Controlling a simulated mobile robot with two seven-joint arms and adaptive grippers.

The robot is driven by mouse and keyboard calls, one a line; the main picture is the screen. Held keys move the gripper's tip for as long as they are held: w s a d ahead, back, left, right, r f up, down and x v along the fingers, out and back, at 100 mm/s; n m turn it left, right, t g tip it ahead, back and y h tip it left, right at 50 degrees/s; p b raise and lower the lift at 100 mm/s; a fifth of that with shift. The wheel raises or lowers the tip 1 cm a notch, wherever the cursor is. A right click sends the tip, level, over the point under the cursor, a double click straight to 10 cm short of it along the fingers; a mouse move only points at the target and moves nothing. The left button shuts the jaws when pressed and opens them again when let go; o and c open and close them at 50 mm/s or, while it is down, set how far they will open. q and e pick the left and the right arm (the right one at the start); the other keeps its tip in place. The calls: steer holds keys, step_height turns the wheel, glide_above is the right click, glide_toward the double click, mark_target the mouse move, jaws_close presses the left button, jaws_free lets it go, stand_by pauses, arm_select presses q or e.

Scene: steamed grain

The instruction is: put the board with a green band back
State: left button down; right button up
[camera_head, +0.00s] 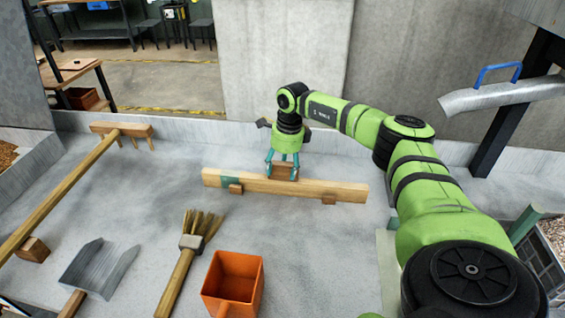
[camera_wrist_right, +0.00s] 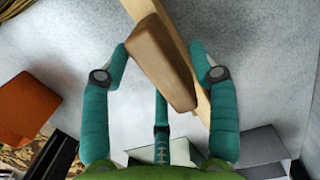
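The long wooden board (camera_head: 315,187) has a green band (camera_head: 229,182) near its left end and lies across the grey surface by small wooden blocks (camera_head: 236,189). Its brown handle block (camera_head: 284,173) is at mid-length. My right gripper (camera_head: 284,160) is over this handle, with fingers on either side. In the right wrist view, the handle (camera_wrist_right: 160,60) lies between the open fingers (camera_wrist_right: 159,47), with a gap at the right finger. The pale board (camera_wrist_right: 203,100) runs behind it. The green band is out of that view. My left gripper is not in view.
A long-handled wooden rake (camera_head: 70,185), a metal shovel (camera_head: 100,267), a brush (camera_head: 185,262) and an orange box (camera_head: 233,280) lie left and in front. A concrete wall (camera_head: 285,65) stands behind. A grey chute with a blue handle (camera_head: 497,72) juts in at right.

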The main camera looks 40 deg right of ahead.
steer(key=shift+f, duration=0.1)
step_height(320, 180, up, 12)
steer(key=s, duration=0.1)
steer(key=shift+d, duration=0.45)
steer(key=shift+s, duration=0.1)
